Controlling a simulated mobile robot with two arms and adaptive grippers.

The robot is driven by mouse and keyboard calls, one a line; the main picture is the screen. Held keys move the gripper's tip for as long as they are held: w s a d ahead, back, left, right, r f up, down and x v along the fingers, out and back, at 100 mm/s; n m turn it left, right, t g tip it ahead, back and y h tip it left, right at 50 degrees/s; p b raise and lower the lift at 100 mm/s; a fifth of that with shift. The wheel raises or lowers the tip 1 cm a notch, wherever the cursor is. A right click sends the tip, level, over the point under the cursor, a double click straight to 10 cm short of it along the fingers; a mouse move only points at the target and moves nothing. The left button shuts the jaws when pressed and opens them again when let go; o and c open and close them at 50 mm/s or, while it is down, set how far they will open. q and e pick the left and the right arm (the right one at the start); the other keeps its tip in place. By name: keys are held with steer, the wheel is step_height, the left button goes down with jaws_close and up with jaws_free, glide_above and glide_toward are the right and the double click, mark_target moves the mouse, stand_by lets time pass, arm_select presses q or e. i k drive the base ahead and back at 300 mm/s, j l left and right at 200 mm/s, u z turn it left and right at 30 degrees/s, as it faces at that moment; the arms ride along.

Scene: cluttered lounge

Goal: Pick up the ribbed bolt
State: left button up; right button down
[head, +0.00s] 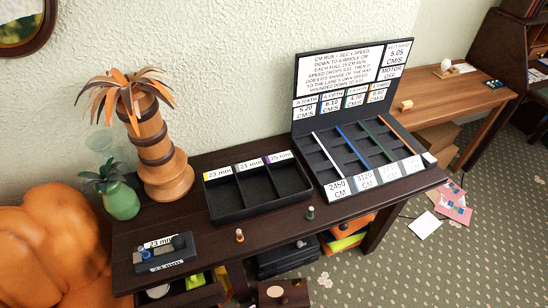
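No gripper of mine shows in the head view.
A black three-compartment tray (262,208) with number labels stands mid-table, looking empty. A laned board with a text panel (352,68) stands to its right. A palm-shaped wooden vase (162,160) and a green pineapple ornament (121,199) stand at the left. Boxes (288,260) lie below.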

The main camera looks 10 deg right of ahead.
mark_target(146, 255)
steer(key=u, duration=1.2)
